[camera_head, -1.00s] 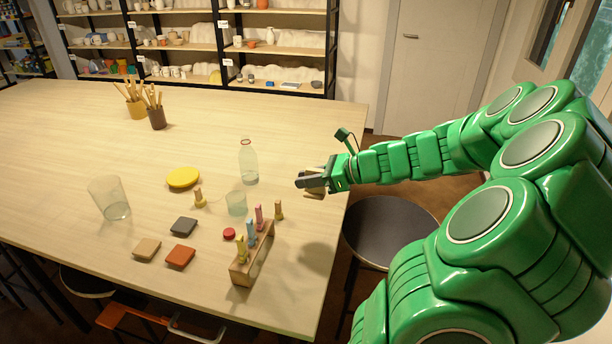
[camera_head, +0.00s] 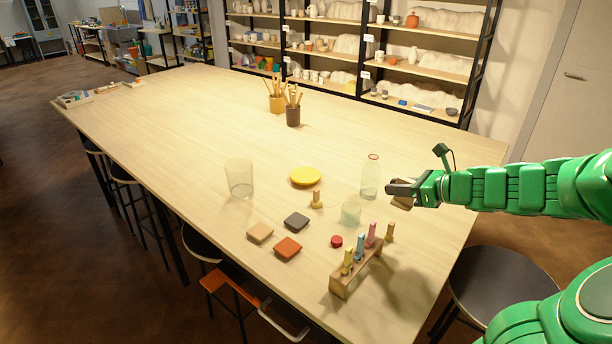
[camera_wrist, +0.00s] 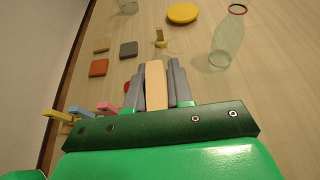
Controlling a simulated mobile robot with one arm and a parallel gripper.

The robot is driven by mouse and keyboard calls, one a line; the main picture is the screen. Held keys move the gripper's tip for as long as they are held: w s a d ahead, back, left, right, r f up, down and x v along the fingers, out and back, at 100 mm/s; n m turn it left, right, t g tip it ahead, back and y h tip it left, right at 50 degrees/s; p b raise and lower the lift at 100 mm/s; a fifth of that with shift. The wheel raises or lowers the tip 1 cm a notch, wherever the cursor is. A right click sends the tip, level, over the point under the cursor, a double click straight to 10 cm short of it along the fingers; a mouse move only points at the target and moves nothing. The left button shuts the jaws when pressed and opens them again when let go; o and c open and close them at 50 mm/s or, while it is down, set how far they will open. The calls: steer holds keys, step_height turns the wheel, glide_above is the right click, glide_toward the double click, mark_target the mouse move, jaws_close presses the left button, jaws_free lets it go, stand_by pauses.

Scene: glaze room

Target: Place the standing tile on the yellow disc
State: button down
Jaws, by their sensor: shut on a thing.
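My gripper (camera_head: 393,189) is shut on a tan tile (camera_wrist: 155,84), which stands up between the two grey fingers in the wrist view. In the head view the tile (camera_head: 403,203) shows partly below the fingers, above the right part of the table. The disc also shows at the top of the wrist view (camera_wrist: 182,13).
A clear bottle (camera_head: 370,181) stands between my gripper and the disc. Nearby are a small glass (camera_head: 350,213), wooden pegs (camera_head: 316,200) (camera_head: 390,233), a peg rack (camera_head: 341,283), a red disc (camera_head: 336,241), three flat tiles (camera_head: 288,248) and a tumbler (camera_head: 239,178).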

steer(key=w+a+r, duration=0.1)
steer(key=w+a, duration=0.9)
glide_above(303, 179)
steer(key=f, duration=0.8)
steer(key=shift+s+f, duration=0.1)
steer(key=shift+s, duration=0.3)
steer(key=shift+w+f, duration=0.3)
steer(key=shift+f, duration=1.55)
steer(key=shift+f, duration=0.15)
steer(key=c, duration=1)
jaws_free()
